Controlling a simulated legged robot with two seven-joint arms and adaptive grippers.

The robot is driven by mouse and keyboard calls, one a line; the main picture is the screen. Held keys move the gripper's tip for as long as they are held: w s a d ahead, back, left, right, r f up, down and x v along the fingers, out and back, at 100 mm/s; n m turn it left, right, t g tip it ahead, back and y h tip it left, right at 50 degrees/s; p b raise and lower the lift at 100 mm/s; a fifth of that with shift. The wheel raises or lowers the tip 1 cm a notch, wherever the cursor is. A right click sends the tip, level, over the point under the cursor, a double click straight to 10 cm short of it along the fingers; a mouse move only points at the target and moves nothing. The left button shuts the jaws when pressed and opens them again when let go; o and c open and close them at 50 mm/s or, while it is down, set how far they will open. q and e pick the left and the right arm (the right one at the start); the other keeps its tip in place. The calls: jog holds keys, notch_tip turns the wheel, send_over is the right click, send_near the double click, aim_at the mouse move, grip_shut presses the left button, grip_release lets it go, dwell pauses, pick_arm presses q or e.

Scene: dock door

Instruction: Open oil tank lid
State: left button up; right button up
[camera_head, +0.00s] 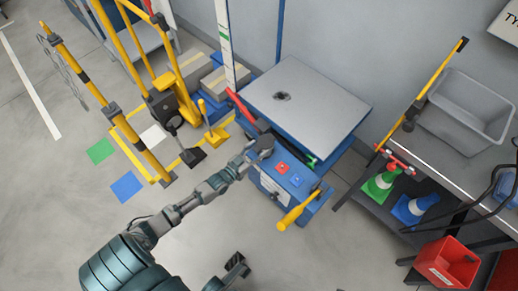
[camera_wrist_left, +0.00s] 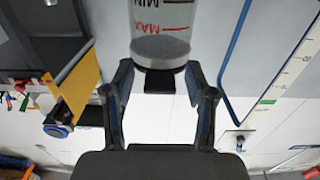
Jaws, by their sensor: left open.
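The oil tank (camera_wrist_left: 162,16) is a clear cylinder with MIN and MAX marks, seen upside down in the left wrist view. Its grey lid (camera_wrist_left: 160,50) lies just beyond my left gripper (camera_wrist_left: 159,74), with a black part close to it. The two fingers are apart, one on each side, with nothing visibly clamped. In the head view my left gripper (camera_head: 249,158) is at the front left corner of the blue machine (camera_head: 322,180), by a dark grey round top (camera_head: 264,143). A dark part at bottom centre appears to be my right gripper (camera_head: 236,266); its jaws are unclear.
The machine has a grey top plate (camera_head: 310,98), a red lever (camera_head: 240,106) and a yellow handle (camera_head: 298,210). Yellow barriers (camera_head: 88,85) stand at the left. A shelf with cones and a grey bin (camera_head: 467,110) is at the right. The floor at lower left is clear.

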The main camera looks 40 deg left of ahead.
pick_arm(q)
jog(key=shift+w, duration=0.1)
jog(key=shift+r, duration=0.1)
grip_shut()
jog(key=shift+r, duration=0.1)
jog(key=shift+a, duration=0.1)
